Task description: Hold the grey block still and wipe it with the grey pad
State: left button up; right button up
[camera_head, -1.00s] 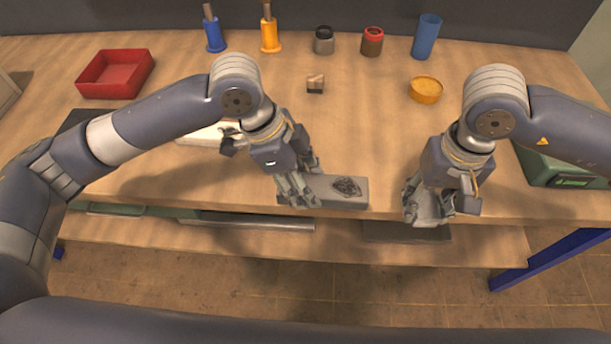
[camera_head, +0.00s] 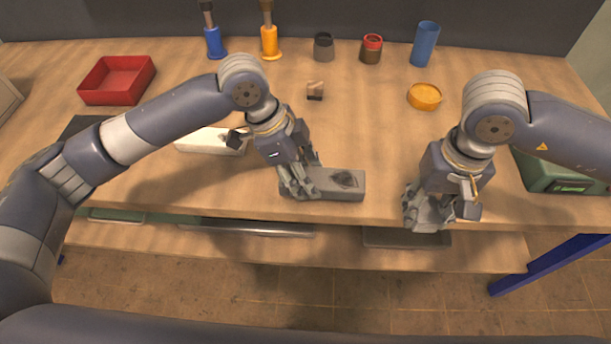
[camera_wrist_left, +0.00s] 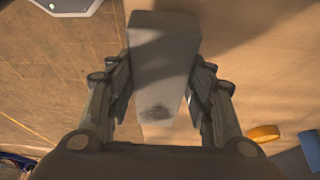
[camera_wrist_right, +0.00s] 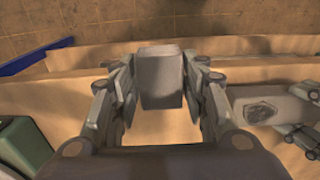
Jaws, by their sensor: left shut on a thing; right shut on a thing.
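The grey block (camera_head: 345,192) lies at the front of the table, with a dark smudge on its top. My left gripper (camera_head: 298,185) is shut on its left end. In the left wrist view the block (camera_wrist_left: 165,55) sits between both fingers, smudge near the wrist-side end. My right gripper (camera_head: 428,213) is shut on the grey pad (camera_wrist_right: 161,78), which shows between its fingers in the right wrist view. It is at the table's front edge, right of the block and apart from it. In the head view the pad is mostly hidden by the fingers.
A red tray (camera_head: 117,80), blue and orange holders, two small jars, a blue cup (camera_head: 425,44) and a yellow round dish (camera_head: 424,96) stand towards the back. A small brown-and-dark item (camera_head: 315,91) lies mid-table. A white flat object (camera_head: 208,141) is behind my left arm; a green device (camera_head: 560,175) is right.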

pick_arm(q)
jog(key=shift+w+a+f+b, duration=0.1)
jog(key=shift+w+f, duration=0.4)
jog(key=shift+w, duration=1.5)
jog(key=shift+w+a+f+b, duration=0.15)
jog(key=shift+w+f, duration=0.3)
jog(key=shift+w, duration=1.55)
jog(key=shift+w+a+f+b, duration=0.1)
jog(key=shift+w+f, duration=0.4)
jog(key=shift+w, duration=1.5)
jog(key=shift+f, duration=0.45)
jog(key=o, duration=1.3)
jog(key=shift+s, duration=0.1)
jog(key=shift+f, duration=0.1)
jog(key=c, duration=1)
